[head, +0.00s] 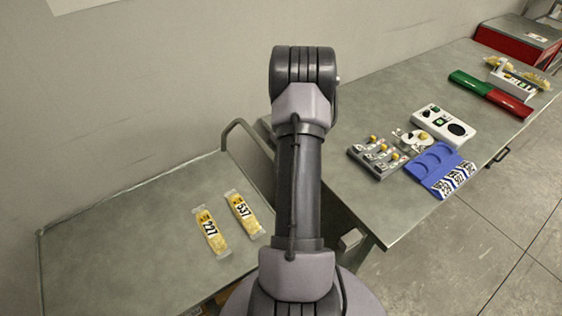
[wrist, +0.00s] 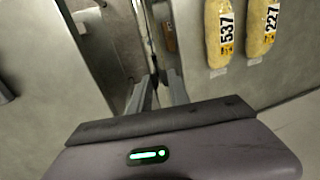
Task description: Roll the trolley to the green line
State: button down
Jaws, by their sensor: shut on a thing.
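The trolley (head: 120,230) is a grey flat-topped cart at the lower left of the head view, with a looped metal handle (head: 240,124) at its right end. Two yellow packets lie on it, marked 227 (head: 211,232) and 537 (head: 243,214). My gripper (wrist: 158,88) is seen in the wrist view, its fingers shut around the trolley's handle bar (wrist: 150,40). In the head view my own arm hides the gripper and part of the handle. I see no green line on the floor in either view.
A grey bench (head: 350,205) stands to the right, close to the trolley's handle end. It holds a grey rack (head: 377,158), a white control box (head: 444,126), a blue tray (head: 432,160) and a green-and-red strip (head: 490,93). A wall runs behind. Tiled floor (head: 480,240) is clear at lower right.

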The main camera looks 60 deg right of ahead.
dwell(0.4)
jog(key=c, duration=1.2)
grip_release()
jog(key=shift+c, duration=0.2)
jog(key=p+v, duration=0.4)
jog(key=v, duration=1.3)
jog(key=shift+r, duration=0.25)
